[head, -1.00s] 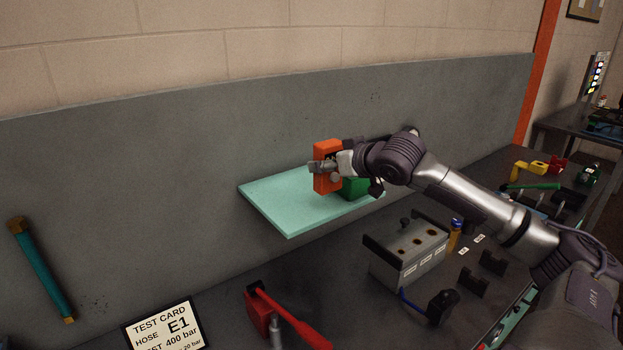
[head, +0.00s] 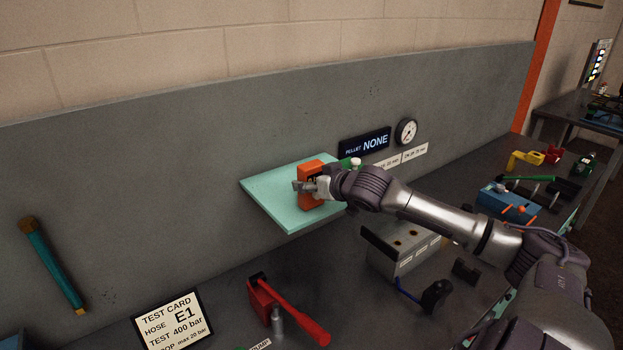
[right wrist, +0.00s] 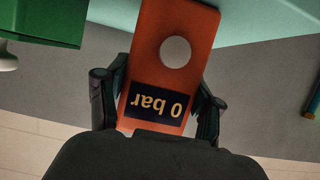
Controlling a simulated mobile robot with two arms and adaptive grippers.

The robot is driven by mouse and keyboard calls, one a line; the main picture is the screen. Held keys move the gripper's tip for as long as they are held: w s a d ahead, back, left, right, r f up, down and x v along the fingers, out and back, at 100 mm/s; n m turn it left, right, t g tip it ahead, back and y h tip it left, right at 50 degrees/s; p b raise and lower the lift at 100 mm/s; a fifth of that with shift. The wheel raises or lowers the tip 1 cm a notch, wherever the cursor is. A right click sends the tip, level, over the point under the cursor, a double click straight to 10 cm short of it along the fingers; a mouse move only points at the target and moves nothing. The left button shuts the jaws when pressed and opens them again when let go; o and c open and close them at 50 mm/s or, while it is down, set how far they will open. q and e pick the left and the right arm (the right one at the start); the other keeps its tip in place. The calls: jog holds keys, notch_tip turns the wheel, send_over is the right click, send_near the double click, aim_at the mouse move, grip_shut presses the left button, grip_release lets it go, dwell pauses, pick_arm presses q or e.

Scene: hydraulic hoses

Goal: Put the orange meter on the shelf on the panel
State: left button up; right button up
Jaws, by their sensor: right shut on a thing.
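The orange meter (head: 311,172) is upright at the shelf on the grey panel. My right gripper (head: 313,187) is shut on it, with a finger on each side. In the right wrist view the meter (right wrist: 150,45) shows a round pale knob and a dark display reading "0 bar", upside down. The pale green shelf (head: 268,187) lies under and around the meter. I cannot tell whether the meter's base touches the shelf or hangs just above it. My left gripper is not in view.
A green object with a white knob (head: 356,162) is close beside the meter, partly hidden by my wrist. A "NONE" display (head: 365,142) and a gauge (head: 405,131) are on the panel. The shelf's left part is clear. A red-handled tool (head: 290,312) lies below.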

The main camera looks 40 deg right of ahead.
jog(key=o, duration=1.3)
jog(key=shift+a+f, duration=0.1)
jog(key=shift+s, duration=0.4)
jog(key=v, duration=0.5)
jog(key=b+v, duration=0.1)
jog(key=v, duration=0.5)
jog(key=shift+s+r, duration=0.1)
jog(key=shift+r, duration=0.25)
